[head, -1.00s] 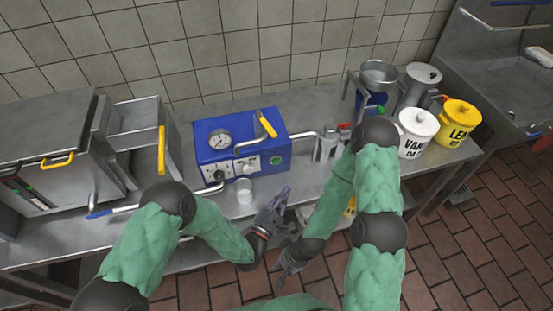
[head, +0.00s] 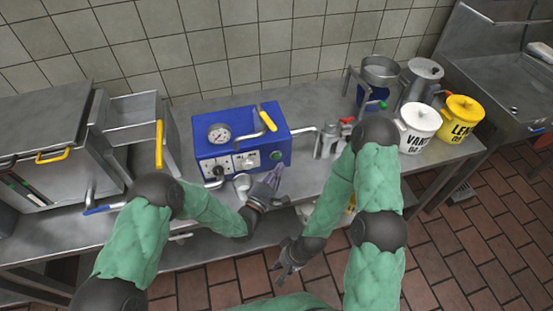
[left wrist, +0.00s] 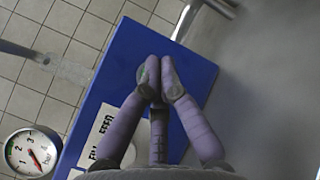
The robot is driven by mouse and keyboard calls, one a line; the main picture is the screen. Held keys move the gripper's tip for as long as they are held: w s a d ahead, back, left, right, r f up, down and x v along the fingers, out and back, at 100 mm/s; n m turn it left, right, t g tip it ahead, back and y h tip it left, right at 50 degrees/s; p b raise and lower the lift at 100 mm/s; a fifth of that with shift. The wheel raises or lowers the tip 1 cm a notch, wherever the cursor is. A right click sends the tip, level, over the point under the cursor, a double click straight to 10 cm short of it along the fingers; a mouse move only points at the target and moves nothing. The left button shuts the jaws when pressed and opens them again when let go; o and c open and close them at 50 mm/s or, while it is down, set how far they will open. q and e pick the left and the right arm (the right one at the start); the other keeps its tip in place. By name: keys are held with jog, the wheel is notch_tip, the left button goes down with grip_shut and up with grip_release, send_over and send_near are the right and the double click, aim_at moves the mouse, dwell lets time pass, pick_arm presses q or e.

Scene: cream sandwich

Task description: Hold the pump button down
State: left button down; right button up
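The blue pump machine (head: 243,141) stands on the steel table. A round green button (head: 276,155) sits at the right of its front face. My left gripper (head: 275,172) is just below and in front of this button in the head view. In the left wrist view my left gripper's purple fingers (left wrist: 160,78) are drawn together at the tips, with nothing seen between them. They hide most of the button, with a little green (left wrist: 141,73) showing beside them. I cannot tell whether they touch it. My right gripper (head: 287,265) hangs low in front of the table; its closure is unclear.
A small metal cup (head: 242,182) stands near my left forearm. A gauge (head: 219,133) and yellow-handled lever (head: 267,120) are on the machine. A pipe with a red-handled valve (head: 346,121) is to its right.

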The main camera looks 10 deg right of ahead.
pick_arm(q)
jog(key=shift+w, duration=0.6)
jog(key=shift+w, duration=0.15)
dwell(1.0)
